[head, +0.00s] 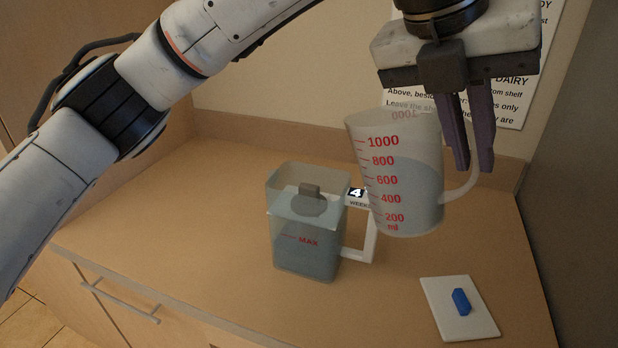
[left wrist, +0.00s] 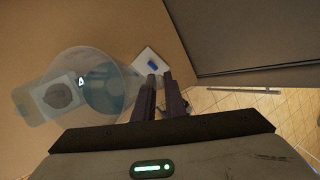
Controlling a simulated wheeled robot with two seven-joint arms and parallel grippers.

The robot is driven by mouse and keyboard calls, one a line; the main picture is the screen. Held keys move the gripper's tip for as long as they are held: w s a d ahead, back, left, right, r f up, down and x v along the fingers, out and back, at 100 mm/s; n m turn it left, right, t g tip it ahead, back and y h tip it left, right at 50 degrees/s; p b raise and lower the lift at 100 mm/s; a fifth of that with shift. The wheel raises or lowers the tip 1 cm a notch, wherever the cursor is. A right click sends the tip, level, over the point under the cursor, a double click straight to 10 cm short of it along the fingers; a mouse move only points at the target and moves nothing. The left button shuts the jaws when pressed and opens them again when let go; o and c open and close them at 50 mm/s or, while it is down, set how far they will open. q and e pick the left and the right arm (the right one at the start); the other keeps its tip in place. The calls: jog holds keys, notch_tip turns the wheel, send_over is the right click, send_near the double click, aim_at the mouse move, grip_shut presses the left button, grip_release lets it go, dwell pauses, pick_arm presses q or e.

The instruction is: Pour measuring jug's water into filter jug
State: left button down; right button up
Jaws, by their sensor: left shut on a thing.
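The clear measuring jug (head: 404,170) with red marks up to 1000 ml is tilted a little and held above the counter. Greyish water (head: 415,195) stands in it to about the 800 mark. My left gripper (head: 473,168) is shut on its handle, on the right side. The filter jug (head: 306,250), clear with a white handle and a grey knob on its insert, stands on the counter left of the measuring jug. Its water is above the MAX line. In the left wrist view, the measuring jug (left wrist: 98,78) overlaps the filter jug (left wrist: 48,98). My right gripper is out of view.
A white board (head: 452,321) with a blue block (head: 461,301) lies at the counter's front right. A notice (head: 510,95) hangs on the back wall. A dark wall bounds the right side. The counter's left part is clear.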

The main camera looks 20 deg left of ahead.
aim_at(430, 114)
pick_arm(q)
jog(key=shift+w+a+r+n+g+h, duration=0.15)
jog(key=shift+w+a+r+h, duration=0.2)
jog(key=shift+a+h, duration=0.4)
jog(key=shift+w+a+r+n+g+h, duration=0.2)
jog(key=shift+a+r+h, duration=0.15)
jog(key=shift+a+h, duration=0.4)
jog(key=shift+w+a+r+n+g+h, duration=0.15)
jog(key=shift+w+a+r+h, duration=0.2)
jog(key=shift+a+h, duration=0.4)
jog(key=shift+w+a+r+h, duration=0.1)
jog(key=shift+a+r+h, duration=0.1)
jog(key=shift+a+h, duration=0.15)
jog(key=shift+w+a+r+h, duration=0.1)
jog(key=shift+a+r+h, duration=0.1)
jog(key=shift+a, duration=0.25)
jog(key=shift+w+a+n+g+h, duration=0.1)
jog(key=shift+a+n+g+h, duration=0.2)
jog(key=shift+a+h, duration=0.1)
jog(key=shift+w+a+f+h+b, duration=0.15)
jog(key=shift+h+b, duration=0.15)
jog(key=shift+b, duration=0.2)
jog(key=shift+w+a+f+n+h+b, duration=0.15)
jog(key=shift+a+f+n+h+b, duration=0.3)
jog(key=shift+b, duration=1)
